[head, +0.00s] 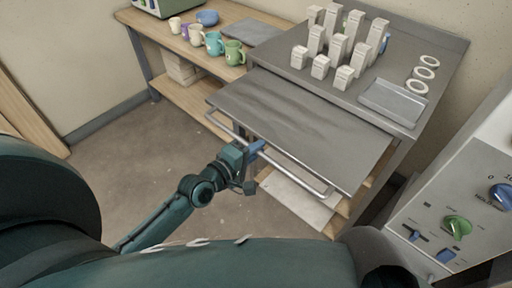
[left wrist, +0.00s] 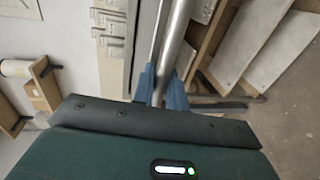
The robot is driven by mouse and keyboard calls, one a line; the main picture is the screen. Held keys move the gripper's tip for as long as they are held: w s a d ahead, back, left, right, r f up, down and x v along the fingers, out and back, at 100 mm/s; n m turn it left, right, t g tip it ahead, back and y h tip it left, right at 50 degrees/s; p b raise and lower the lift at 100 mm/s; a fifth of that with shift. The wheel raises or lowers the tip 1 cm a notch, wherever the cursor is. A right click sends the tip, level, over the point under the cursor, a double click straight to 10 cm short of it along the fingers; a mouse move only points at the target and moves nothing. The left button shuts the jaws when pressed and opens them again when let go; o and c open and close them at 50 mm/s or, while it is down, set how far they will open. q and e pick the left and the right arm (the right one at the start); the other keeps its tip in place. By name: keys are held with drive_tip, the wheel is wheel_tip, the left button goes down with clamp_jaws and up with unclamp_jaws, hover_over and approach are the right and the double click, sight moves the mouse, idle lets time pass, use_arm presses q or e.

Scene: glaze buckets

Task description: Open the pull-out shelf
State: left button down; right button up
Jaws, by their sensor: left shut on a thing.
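The pull-out shelf (head: 300,122) is a flat grey metal sheet that sticks out from under the grey worktop, towards me. A metal bar handle (head: 310,186) runs along its front edge. My left gripper (head: 256,149) is at about the middle of the handle. In the left wrist view its blue fingers (left wrist: 161,86) are shut on the bar (left wrist: 176,38), one on each side. My right gripper is not in view.
The worktop (head: 393,58) carries several white blocks (head: 340,42), white rings (head: 422,74) and a grey tray (head: 394,102). A wooden bench (head: 158,30) with several mugs stands to the left. A control panel (head: 455,200) is close on the right. Floor is free at left.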

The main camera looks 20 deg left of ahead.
use_arm(q)
drive_tip(key=c, duration=1.5)
unclamp_jaws()
drive_tip(key=v, duration=1.3)
drive_tip(key=shift+b, duration=0.4)
drive_tip(key=s+d+f+m+g+y, duration=0.1)
drive_tip(key=d+f+m, duration=0.3)
drive_tip(key=m, duration=0.4)
drive_tip(key=s+d+f+m+g+y, duration=0.1)
drive_tip(key=s+d+f+m+g, duration=0.2)
drive_tip(key=f+m, duration=0.4)
drive_tip(key=shift+s+d+m+p, duration=0.4)
drive_tip(key=shift+d+m, duration=0.25)
drive_tip(key=shift+m, duration=0.35)
